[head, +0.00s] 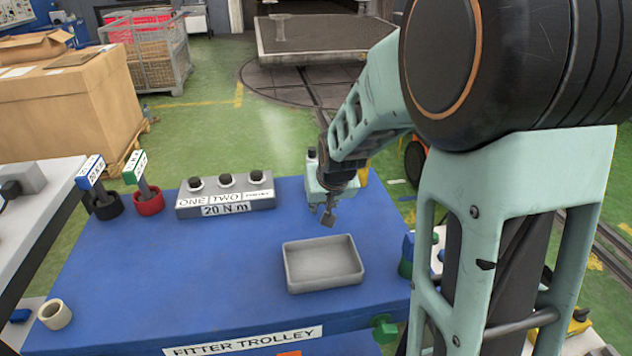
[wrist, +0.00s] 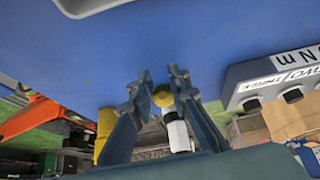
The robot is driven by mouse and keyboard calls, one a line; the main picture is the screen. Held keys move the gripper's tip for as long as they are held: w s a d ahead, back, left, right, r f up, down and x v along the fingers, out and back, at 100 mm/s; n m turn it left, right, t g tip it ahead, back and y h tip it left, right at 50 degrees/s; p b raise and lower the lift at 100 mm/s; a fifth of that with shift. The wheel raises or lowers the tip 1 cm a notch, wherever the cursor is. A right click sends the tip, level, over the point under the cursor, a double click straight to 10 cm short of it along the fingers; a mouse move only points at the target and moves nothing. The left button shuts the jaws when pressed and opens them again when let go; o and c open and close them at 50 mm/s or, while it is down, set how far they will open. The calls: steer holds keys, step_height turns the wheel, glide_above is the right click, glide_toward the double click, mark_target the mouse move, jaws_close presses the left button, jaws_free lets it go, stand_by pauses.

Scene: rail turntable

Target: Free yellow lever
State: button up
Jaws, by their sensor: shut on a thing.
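My gripper (head: 328,214) hangs low over the back right part of the blue trolley top, beyond the grey tray. In the wrist view my gripper (wrist: 160,82) has its two fingers around a small piece with a yellow round end (wrist: 163,97) and a whitish body (wrist: 177,133). The fingers hide part of it, and its full shape is unclear. A yellow part (head: 363,177) shows just behind my wrist at the trolley's back edge; I cannot tell whether it is the lever. No yellow lever can be made out clearly.
The empty grey tray (head: 323,284) sits in front of my gripper. A grey block labelled 20 N m (head: 226,207) with three black knobs stands left. Blue-tagged (head: 90,173) and green-tagged (head: 135,167) tools stand in cups. The left middle of the trolley top (head: 190,270) is clear.

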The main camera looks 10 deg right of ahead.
steer(key=shift+s+f, duration=0.1)
steer(key=shift+f, duration=0.25)
steer(key=shift+c, duration=0.3)
jaws_close()
steer(key=shift+f+b, duration=0.8)
steer(key=shift+b, duration=0.05)
steer(key=shift+s, duration=0.15)
steer(key=shift+s+f, duration=0.1)
steer(key=shift+f, duration=0.05)
